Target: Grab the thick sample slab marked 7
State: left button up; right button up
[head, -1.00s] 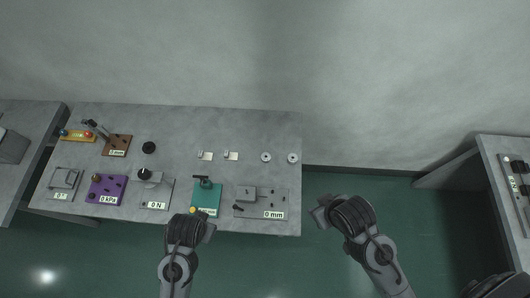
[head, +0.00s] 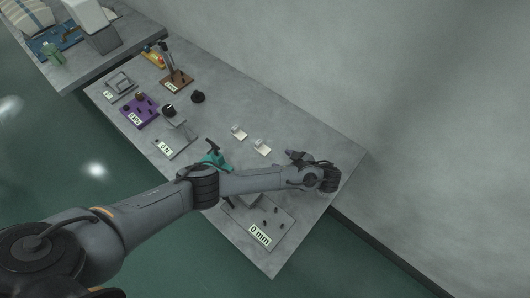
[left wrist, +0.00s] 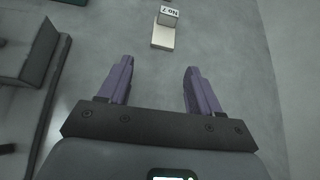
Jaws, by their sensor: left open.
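My left gripper (head: 294,155) is open over the right part of the table. In the left wrist view its two purple fingers (left wrist: 158,70) are spread with nothing between them. A small grey block with a "No 7" label (left wrist: 169,17) sits at the end of a pale plate (left wrist: 163,38), ahead of the fingertips and apart from them. The label reads upside down there. In the head view this looks like the right-hand one of two small pale pieces (head: 262,147); labels are too small to read. The other pale piece (head: 238,132) stands to its left. My right gripper is out of view.
The grey table (head: 325,145) carries a teal device (head: 214,158), a "0 mm" plate (head: 262,236), a purple block (head: 139,111) and a black knob (head: 198,97). My left arm crosses above the table front. The table behind the pale pieces is clear.

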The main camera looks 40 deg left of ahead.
pick_arm(q)
jog(key=y+b, duration=0.2)
send_near(260, 144)
jog(key=shift+w+a+f, duration=0.35)
jog(key=shift+w+a, duration=0.05)
jog(key=shift+w, duration=0.25)
jog(key=a+b, duration=0.1)
jog(key=a+f+b, duration=0.1)
jog(key=a, duration=0.1)
jog(key=shift+a+f+g+b, duration=0.15)
jog(key=shift+a+g+b, duration=0.05)
jog(key=shift+g+b, duration=0.15)
jog(key=shift+a+f+b, duration=0.1)
jog(key=shift+a+b, duration=0.35)
jog(key=shift+a, duration=0.15)
jog(key=shift+a+f+b, duration=0.35)
jog(key=shift+a+b, duration=0.1)
jog(key=shift+b, duration=0.05)
jog(key=b+x, duration=0.1)
jog(key=x, duration=0.2)
jog(key=shift+s+b, duration=0.2)
jog(key=shift+b, duration=0.1)
jog(key=shift+a+f, duration=0.15)
jog(key=shift+a, duration=0.35)
jog(key=c, duration=1)
